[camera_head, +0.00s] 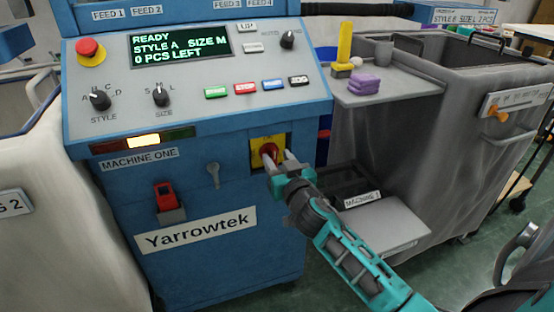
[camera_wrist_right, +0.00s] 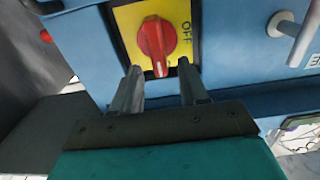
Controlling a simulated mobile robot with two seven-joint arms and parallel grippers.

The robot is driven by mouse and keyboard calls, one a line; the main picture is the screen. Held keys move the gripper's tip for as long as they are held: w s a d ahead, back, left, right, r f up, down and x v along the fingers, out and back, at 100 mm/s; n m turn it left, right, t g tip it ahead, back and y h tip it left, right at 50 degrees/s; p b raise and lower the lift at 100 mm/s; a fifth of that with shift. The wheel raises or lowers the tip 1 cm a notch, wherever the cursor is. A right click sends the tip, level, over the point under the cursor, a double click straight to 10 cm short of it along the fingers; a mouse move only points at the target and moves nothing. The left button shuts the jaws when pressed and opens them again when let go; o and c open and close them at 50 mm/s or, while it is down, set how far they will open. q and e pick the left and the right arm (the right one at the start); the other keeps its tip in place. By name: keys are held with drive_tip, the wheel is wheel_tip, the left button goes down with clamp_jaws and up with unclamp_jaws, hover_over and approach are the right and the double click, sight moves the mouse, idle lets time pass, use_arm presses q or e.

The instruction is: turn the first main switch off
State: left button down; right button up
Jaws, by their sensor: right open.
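The main switch is a red rotary knob (camera_head: 269,152) on a yellow plate, low on the right of the blue front of machine one. In the right wrist view the red knob (camera_wrist_right: 157,42) stands nearly upright on the yellow plate (camera_wrist_right: 127,20), with OFF printed to its right. My right gripper (camera_head: 276,163) is open right in front of the knob. In the wrist view its two fingers (camera_wrist_right: 157,80) lie below the knob, one to each side of its lower end. I cannot tell whether they touch it. My left gripper is out of view.
The panel above has a display (camera_head: 180,46) reading READY, STYLE A, SIZE M, 0 PCS LEFT. A red padlock-like part (camera_head: 165,196) and a grey handle (camera_head: 213,174) are left of the switch. A grey shelf (camera_head: 400,88) and a grey bin (camera_head: 480,150) stand on the right.

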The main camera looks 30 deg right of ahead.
drive_tip(key=shift+w+d, duration=0.15)
drive_tip(key=shift+w, duration=0.5)
drive_tip(key=shift+c, duration=0.2)
clamp_jaws()
